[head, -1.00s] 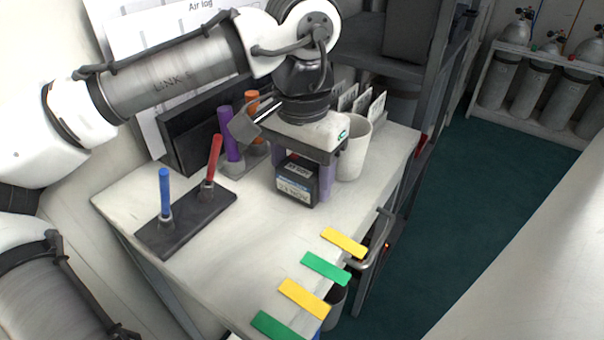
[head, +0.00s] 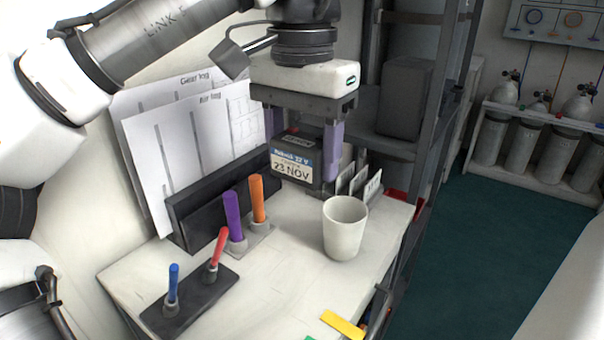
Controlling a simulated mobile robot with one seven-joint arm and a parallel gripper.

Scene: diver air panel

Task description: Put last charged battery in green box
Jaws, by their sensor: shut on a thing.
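My gripper (head: 304,158) is shut on a dark battery (head: 297,165), with one purple finger on each side of it. The battery has a label with a blue band that reads "23 NOV". It hangs upright above the back of the white table (head: 289,292), in front of the papers' dark rack and left of the small card stand. A green strip (head: 310,338) barely shows at the bottom edge. No green box can be made out in the head view.
A white cup (head: 344,228) stands on the table's right side. Purple (head: 234,217), orange (head: 257,199), red (head: 218,247) and blue (head: 172,283) sticks stand in holders. A yellow strip (head: 342,324) lies at the front edge. Gas cylinders (head: 535,152) stand at the far right.

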